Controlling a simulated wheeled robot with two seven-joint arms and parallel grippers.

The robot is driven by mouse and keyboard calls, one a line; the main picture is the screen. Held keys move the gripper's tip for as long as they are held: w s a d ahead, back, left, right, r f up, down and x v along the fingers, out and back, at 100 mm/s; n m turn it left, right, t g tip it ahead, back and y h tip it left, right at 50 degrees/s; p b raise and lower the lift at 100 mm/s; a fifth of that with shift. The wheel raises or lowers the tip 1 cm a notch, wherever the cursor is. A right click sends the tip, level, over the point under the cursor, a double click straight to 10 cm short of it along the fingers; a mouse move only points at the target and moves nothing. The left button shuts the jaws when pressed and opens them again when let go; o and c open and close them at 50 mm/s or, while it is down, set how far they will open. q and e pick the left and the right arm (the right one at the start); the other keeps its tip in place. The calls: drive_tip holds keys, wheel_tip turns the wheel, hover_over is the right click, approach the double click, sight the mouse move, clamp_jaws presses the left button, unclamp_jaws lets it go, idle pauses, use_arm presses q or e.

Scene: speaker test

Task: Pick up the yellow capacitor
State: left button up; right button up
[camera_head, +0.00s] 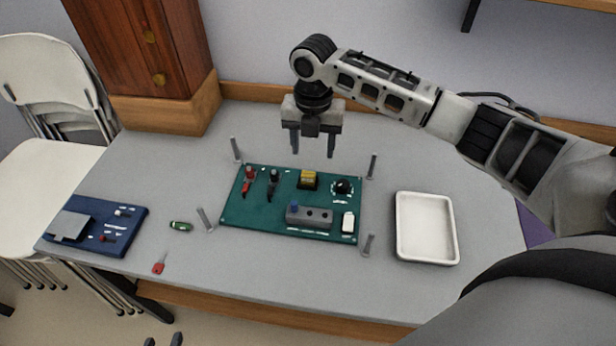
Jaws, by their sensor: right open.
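The yellow capacitor (308,180) is a small yellow block with a dark top, seated on the green circuit board (265,225) near its back edge. My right gripper (312,154) is open and empty above the back edge of the board, fingers pointing down. It is apart from the capacitor, which shows just below it in the picture. Two dark fingertips of my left gripper (163,340) show at the bottom edge, apart from each other with nothing between them; the rest is out of frame.
Clear posts (236,150) stand around the board. The board also carries red and black clips, a dark knob (343,187) and a grey block (309,216). A white tray (427,259) lies right; a blue board (128,240), green part (181,226) and red key-like piece (159,267) lie left.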

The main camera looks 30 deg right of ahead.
sight(309, 174)
wheel_tip(309, 174, down, 3)
drive_tip(key=shift+f, duration=0.1)
drive_tip(key=shift+w+a+f, duration=0.1)
drive_tip(key=shift+a+f, duration=0.1)
drive_tip(key=shift+f, duration=1.15)
drive_tip(key=shift+w+a+f, duration=0.1)
drive_tip(key=shift+a+f, duration=0.1)
drive_tip(key=shift+f, duration=1.1)
drive_tip(key=c, duration=1.1)
